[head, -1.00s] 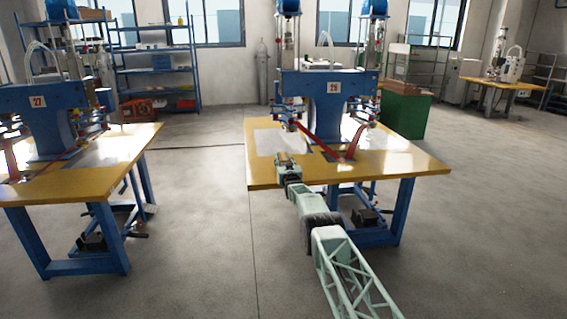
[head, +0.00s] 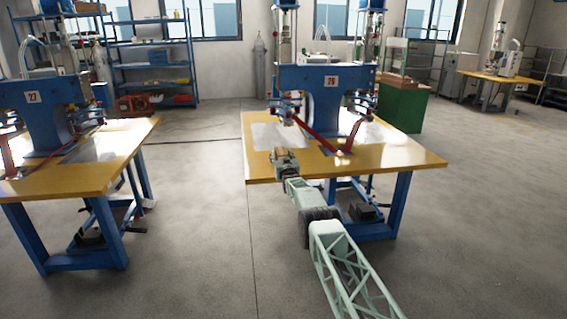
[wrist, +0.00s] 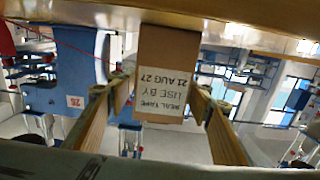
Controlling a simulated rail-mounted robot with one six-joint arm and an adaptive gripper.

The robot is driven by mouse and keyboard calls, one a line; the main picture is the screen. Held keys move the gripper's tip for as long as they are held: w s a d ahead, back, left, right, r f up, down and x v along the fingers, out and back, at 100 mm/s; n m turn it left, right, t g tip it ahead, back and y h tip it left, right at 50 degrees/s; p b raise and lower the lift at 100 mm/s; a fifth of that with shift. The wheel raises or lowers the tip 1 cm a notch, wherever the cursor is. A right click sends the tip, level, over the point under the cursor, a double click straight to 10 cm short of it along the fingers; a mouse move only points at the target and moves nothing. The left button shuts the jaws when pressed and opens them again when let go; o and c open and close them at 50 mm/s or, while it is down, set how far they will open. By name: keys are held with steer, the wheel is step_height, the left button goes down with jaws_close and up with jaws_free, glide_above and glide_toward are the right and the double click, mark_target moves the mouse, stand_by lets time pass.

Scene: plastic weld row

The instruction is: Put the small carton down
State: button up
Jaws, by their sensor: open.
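The small carton (wrist: 165,85) is brown with a white date label. In the upside-down wrist view it appears upright, its base end at the yellow tabletop (wrist: 60,14); exact contact is hard to judge. My gripper (wrist: 160,100) is open, with one tan finger on each side of the carton. In the head view my gripper (head: 285,156) is over the front left part of the yellow table (head: 310,172). The carton is hard to tell from the fingers there.
The blue welding machine (head: 328,102) marked 26 stands on this table behind my gripper, with a red strip (head: 318,138) near its front. A pale sheet (head: 262,137) lies left of it. A second table (head: 80,180) stands left across a clear floor gap.

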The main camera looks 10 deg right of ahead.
mark_target(282, 156)
steer(key=shift+s+r+p, duration=0.1)
steer(key=shift+s+p, duration=0.4)
steer(key=shift+p, duration=0.75)
steer(key=shift+s+p, duration=0.2)
steer(key=shift+p, duration=0.25)
steer(key=shift+s+p, duration=0.9)
steer(key=shift+p, duration=0.4)
steer(key=shift+s, duration=0.6)
steer(key=shift+s+d+p, duration=0.2)
steer(key=shift+s+p, duration=1)
steer(key=shift+s, duration=2.6)
